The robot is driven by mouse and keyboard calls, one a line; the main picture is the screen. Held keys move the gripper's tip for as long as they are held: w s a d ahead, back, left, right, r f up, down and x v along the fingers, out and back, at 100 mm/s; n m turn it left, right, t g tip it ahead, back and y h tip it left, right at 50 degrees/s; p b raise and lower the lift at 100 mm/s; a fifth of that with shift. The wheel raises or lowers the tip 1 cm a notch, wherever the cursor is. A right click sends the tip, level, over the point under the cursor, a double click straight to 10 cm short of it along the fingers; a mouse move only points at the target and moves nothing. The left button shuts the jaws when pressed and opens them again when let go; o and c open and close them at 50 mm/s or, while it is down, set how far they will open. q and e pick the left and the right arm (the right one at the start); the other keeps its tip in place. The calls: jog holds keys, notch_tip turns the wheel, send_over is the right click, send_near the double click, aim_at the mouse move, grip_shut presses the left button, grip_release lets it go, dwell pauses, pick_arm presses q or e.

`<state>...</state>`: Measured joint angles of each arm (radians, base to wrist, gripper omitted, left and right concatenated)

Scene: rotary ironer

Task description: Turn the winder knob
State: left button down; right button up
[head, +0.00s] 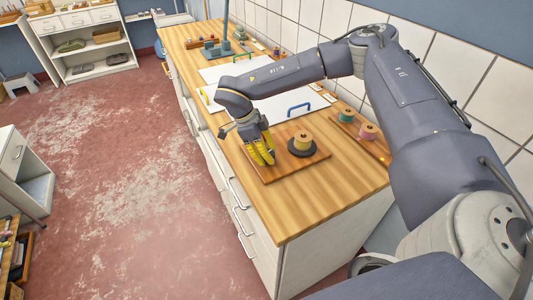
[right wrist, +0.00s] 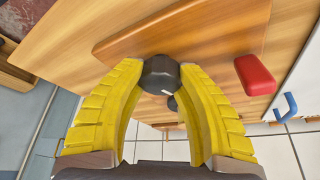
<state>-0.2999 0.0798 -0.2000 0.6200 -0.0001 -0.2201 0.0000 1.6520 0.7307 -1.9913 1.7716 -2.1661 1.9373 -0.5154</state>
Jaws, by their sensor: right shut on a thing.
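My right gripper (head: 261,153) is over the left part of a wooden board (head: 302,165) on the worktop. In the right wrist view its yellow fingers (right wrist: 160,70) close on a dark round knob (right wrist: 160,82) from both sides, with the fingertips at its edges. In the head view the fingers hide the knob. A spool of pale yellow thread (head: 303,141) stands on a black disc (head: 301,150) on the same board, just right of the gripper. My left gripper is not in view.
A second wooden strip with a green spool (head: 347,115) and a pink spool (head: 368,132) lies behind the board. A blue handle (head: 299,108) stands on a white panel beyond. A red block (right wrist: 255,75) shows in the wrist view. The near worktop (head: 290,215) is clear.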

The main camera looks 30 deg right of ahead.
jog(key=shift+s+d, duration=0.1)
jog(key=shift+s, duration=0.05)
jog(key=o, duration=1.3)
jog(key=shift+c, duration=0.2)
jog(key=v, duration=1.2)
